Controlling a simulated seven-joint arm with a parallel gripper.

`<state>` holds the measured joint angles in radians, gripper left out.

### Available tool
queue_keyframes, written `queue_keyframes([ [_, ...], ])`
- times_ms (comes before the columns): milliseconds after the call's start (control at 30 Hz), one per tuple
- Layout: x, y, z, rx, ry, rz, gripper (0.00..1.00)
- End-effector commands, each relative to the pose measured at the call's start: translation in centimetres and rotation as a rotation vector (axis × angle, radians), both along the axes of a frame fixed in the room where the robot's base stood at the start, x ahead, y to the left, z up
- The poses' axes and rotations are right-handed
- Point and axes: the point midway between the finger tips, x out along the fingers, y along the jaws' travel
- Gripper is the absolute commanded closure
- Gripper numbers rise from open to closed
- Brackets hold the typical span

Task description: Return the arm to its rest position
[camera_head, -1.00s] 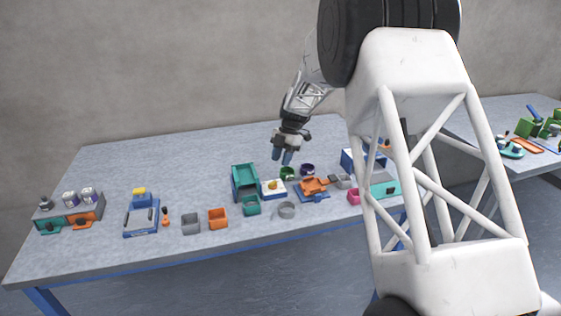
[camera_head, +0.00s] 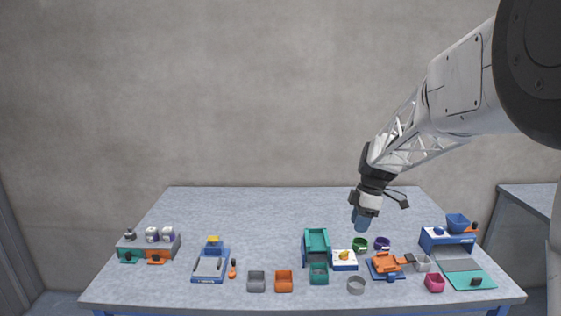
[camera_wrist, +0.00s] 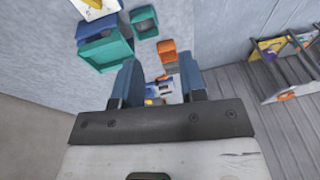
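My gripper (camera_head: 361,219) hangs above the right part of the grey table (camera_head: 260,212), in the head view. In the wrist view my gripper (camera_wrist: 160,80) shows two blue fingers set wide apart with nothing between them. The fingers are open. The arm comes in from the upper right of the head view. The fingertips are above the table surface, near the green cup (camera_head: 360,244) and the purple cup (camera_head: 382,243), and I see no contact with them.
Several small boxes, including an orange one (camera_head: 284,281), line the front edge. A teal bin (camera_head: 316,243) stands left of my gripper. A blue stand with a bowl (camera_head: 457,222) is at the right, and a grey rack with jars (camera_head: 148,248) at the left. The back of the table is clear.

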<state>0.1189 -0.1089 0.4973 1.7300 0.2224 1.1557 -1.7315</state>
Motion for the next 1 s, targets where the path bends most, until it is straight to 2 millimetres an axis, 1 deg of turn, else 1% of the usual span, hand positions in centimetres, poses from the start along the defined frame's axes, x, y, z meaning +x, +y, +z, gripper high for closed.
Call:
queue_keyframes([
  [33, -1.5, 0.4, 1.0, -0.016, -0.002, -0.049, 0.62],
  [100, -3.4, 0.8, 2.0, -0.035, -0.001, -0.128, 0.62],
  [167, -5.0, 1.0, 2.8, -0.052, -0.002, -0.196, 0.62],
  [333, -9.8, 1.8, 4.6, -0.091, -0.008, -0.389, 0.62],
  [433, -12.6, 2.3, 5.5, -0.109, -0.014, -0.502, 0.62],
  [633, -18.4, 3.0, 6.5, -0.134, -0.031, -0.732, 0.62],
  [733, -21.3, 3.3, 6.7, -0.14, -0.042, -0.846, 0.62],
  [1000, -29.0, 3.8, 6.4, -0.132, -0.071, -1.158, 0.62],
])
